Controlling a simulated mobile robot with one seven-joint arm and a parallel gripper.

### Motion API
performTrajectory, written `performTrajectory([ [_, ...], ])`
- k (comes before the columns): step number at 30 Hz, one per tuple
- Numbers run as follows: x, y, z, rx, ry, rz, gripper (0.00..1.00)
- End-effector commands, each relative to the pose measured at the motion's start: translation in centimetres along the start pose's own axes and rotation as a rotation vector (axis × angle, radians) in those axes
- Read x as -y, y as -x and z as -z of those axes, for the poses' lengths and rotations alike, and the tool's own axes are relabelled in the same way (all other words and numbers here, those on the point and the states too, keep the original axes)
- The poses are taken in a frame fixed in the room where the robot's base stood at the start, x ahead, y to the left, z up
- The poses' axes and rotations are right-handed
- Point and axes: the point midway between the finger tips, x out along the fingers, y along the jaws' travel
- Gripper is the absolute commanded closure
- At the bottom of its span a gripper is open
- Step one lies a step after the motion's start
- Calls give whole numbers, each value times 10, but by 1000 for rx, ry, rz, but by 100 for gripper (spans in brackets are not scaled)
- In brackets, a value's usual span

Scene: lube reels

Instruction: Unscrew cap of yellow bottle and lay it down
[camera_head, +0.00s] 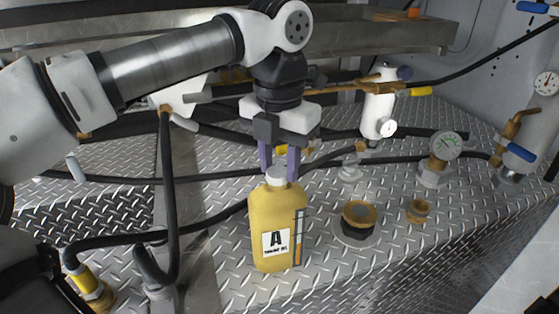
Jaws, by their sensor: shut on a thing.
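The yellow bottle (266,222) with a white label marked "A" stands upright on the diamond-plate metal deck, near the centre. Its white cap (276,174) is at the bottle's neck. My gripper (279,170) points straight down from above the bottle, with its two purple fingers shut on the cap, one on each side. I cannot tell whether the cap is still threaded on the neck.
A brass-topped fitting (359,213) and a small brass fitting (419,210) stand right of the bottle. Black hoses run across the deck. Bare deck (330,275) lies at front right.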

Motion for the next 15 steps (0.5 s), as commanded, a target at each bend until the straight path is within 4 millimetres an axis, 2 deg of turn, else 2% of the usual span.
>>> performTrajectory([
  [4,0,-5,2,-10,80,1,87],
  [12,-2,-5,2,-11,400,-1,87],
  [15,-2,-5,2,-11,444,-1,87],
])
